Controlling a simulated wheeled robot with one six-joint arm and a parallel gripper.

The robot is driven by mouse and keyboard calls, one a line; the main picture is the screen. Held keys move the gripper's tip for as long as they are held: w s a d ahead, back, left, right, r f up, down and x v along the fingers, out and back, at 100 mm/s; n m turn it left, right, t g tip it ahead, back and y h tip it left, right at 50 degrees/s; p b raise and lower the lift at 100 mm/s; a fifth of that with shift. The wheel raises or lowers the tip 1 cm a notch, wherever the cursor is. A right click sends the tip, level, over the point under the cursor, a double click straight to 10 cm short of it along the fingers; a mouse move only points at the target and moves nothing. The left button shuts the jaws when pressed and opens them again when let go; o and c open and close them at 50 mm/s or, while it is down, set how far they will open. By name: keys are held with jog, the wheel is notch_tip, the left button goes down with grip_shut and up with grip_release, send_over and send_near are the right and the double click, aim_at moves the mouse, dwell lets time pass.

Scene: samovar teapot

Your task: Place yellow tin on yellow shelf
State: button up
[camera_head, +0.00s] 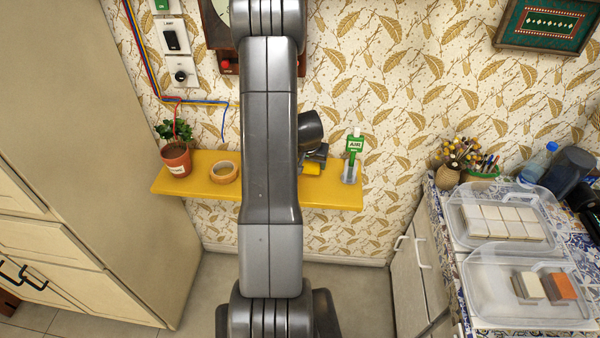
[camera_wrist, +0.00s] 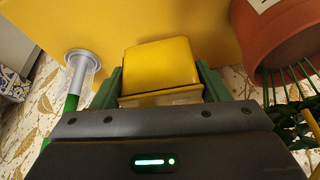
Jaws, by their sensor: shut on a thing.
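The yellow tin (camera_wrist: 160,65) is between the green fingers of my gripper (camera_wrist: 160,88) in the wrist view, and the fingers are shut on it. In the head view a small part of the yellow tin (camera_head: 311,169) shows below my gripper (camera_head: 314,160), just right of my arm. The yellow shelf (camera_head: 335,193) runs along the wall, its middle hidden by my arm. The shelf (camera_wrist: 85,25) also fills the area behind the tin in the wrist view. The tin is over the shelf's right half; I cannot tell whether it touches the surface.
On the shelf, a potted plant (camera_head: 176,158) and a tape roll (camera_head: 224,172) stand left. A green AIR sign in a clear holder (camera_head: 350,170) stands close right of the tin. A tiled counter with clear trays (camera_head: 510,285) is at right; a cabinet (camera_head: 100,130) is at left.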

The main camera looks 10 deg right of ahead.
aim_at(309, 169)
jog(key=shift+f+b, duration=1.3)
jog(key=shift+f, duration=1.15)
jog(key=shift+f, duration=0.15)
jog(key=o, duration=1.2)
jog(key=shift+c, duration=0.2)
jog(key=v, duration=1.2)
jog(key=shift+p, duration=0.45)
